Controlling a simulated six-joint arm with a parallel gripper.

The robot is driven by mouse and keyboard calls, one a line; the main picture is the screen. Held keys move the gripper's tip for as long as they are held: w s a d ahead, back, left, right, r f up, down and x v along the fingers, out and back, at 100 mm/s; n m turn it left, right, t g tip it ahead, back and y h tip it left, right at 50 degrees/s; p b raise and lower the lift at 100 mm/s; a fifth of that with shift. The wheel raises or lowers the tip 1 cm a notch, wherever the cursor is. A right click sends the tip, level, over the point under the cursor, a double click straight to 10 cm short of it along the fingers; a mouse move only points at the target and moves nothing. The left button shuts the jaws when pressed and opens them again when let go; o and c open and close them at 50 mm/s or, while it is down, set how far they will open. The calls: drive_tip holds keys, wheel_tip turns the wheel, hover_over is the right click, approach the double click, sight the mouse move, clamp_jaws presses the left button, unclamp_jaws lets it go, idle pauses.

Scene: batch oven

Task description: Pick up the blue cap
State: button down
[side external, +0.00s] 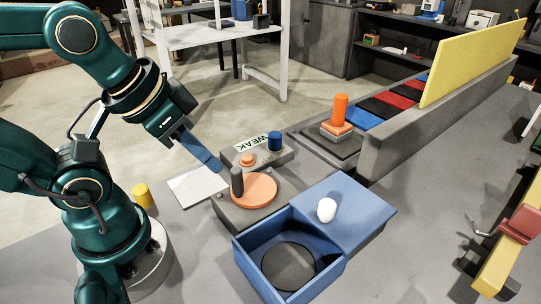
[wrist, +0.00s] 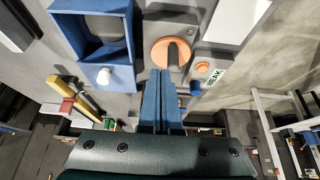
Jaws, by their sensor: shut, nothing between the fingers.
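The blue cap (side external: 275,141) is a short blue cylinder standing on a grey block (side external: 287,156) with a label reading "WEAK" (side external: 250,142). In the wrist view the blue cap (wrist: 196,89) shows just right of my fingers. My gripper (side external: 221,168) has its blue fingers together and points down and to the right, above and left of the block. In the wrist view my gripper (wrist: 161,73) shows both fingers side by side with nothing between them. The cap is apart from my fingers.
An orange button (side external: 247,159) sits beside the cap. An orange disc with a dark upright handle (side external: 237,181) stands in front. A blue open box (side external: 240,255) and a white knob (side external: 326,210) are nearer. An orange cylinder (side external: 340,107) stands behind right. A yellow cylinder (side external: 142,195) is left.

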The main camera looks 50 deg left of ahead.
drive_tip(key=shift+c, duration=1.8)
unclamp_jaws()
drive_tip(key=w+a+r+t+y, duration=0.25)
drive_tip(key=w+r+t, duration=0.25)
drive_tip(key=w, duration=0.5)
drive_tip(key=m+t+h, duration=0.2)
drive_tip(key=t+h, duration=0.1)
hover_over(269, 137)
drive_tip(key=d, duration=0.4)
wheel_tip(269, 137, down, 7)
drive_tip(key=s+a+f, duration=0.1)
drive_tip(key=f, duration=0.1)
drive_tip(key=a+f+n+g, duration=0.1)
drive_tip(key=f, duration=0.2)
drive_tip(key=s+a+f+n, duration=0.1)
drive_tip(key=f, duration=0.2)
drive_tip(key=shift+s+a, duration=0.35)
drive_tip(key=shift+w+a+f+y, duration=0.1)
drive_tip(key=shift+w+f+y, duration=0.05)
drive_tip(key=shift+f+y, duration=0.1)
drive_tip(key=shift+x, duration=2.3)
